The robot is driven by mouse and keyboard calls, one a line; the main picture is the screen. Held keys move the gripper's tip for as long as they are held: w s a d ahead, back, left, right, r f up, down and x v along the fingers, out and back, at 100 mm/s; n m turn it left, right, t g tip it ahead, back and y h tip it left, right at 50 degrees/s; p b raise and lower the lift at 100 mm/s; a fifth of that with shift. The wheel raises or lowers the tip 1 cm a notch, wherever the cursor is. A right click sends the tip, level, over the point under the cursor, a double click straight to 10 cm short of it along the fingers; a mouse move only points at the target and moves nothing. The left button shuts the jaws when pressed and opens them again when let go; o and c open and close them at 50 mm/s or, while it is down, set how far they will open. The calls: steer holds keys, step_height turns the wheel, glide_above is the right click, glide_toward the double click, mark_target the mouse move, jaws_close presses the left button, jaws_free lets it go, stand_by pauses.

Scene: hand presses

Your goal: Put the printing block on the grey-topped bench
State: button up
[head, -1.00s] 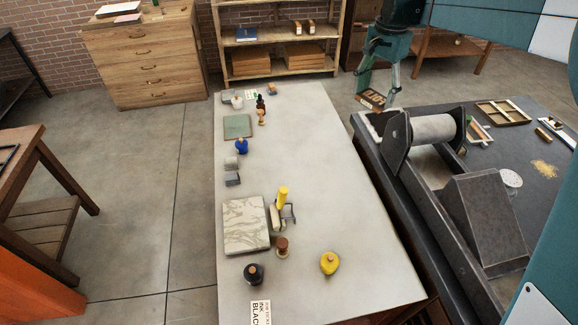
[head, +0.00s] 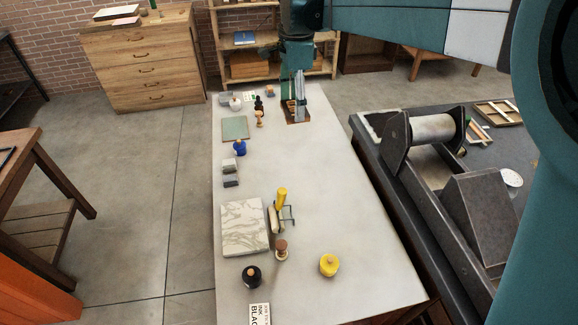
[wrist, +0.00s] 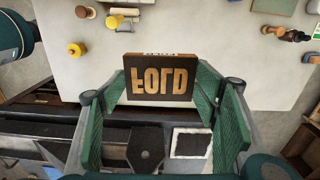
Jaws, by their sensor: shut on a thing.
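The printing block (wrist: 160,82) is a dark slab with raised pale wooden letters. In the wrist view it sits between the two green-padded fingers of my gripper (wrist: 165,92), which is shut on it. In the head view my gripper (head: 297,100) points down over the far right part of the grey-topped bench (head: 330,190). The block (head: 289,113) shows there at the fingers, partly hidden by them. I cannot tell whether it touches the bench top or hangs just above it.
A wooden figure-like handle (head: 259,118) and a green pad (head: 235,128) stand left of the block. A marble slab (head: 243,228), a yellow-handled roller (head: 281,198) and a yellow pot (head: 328,264) are nearer. The press (head: 430,130) stands right. The bench's middle is clear.

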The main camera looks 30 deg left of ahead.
glide_above(294, 190)
step_height(294, 190, down, 27)
steer(key=shift+w+f, duration=0.1)
steer(key=shift+f, duration=0.1)
steer(key=shift+f, duration=3.1)
steer(key=shift+b, duration=0.3)
steer(key=shift+f, duration=1.9)
steer(key=shift+f, duration=0.1)
steer(key=o, duration=0.5)
steer(key=shift+b, duration=0.3)
steer(key=o, duration=0.4)
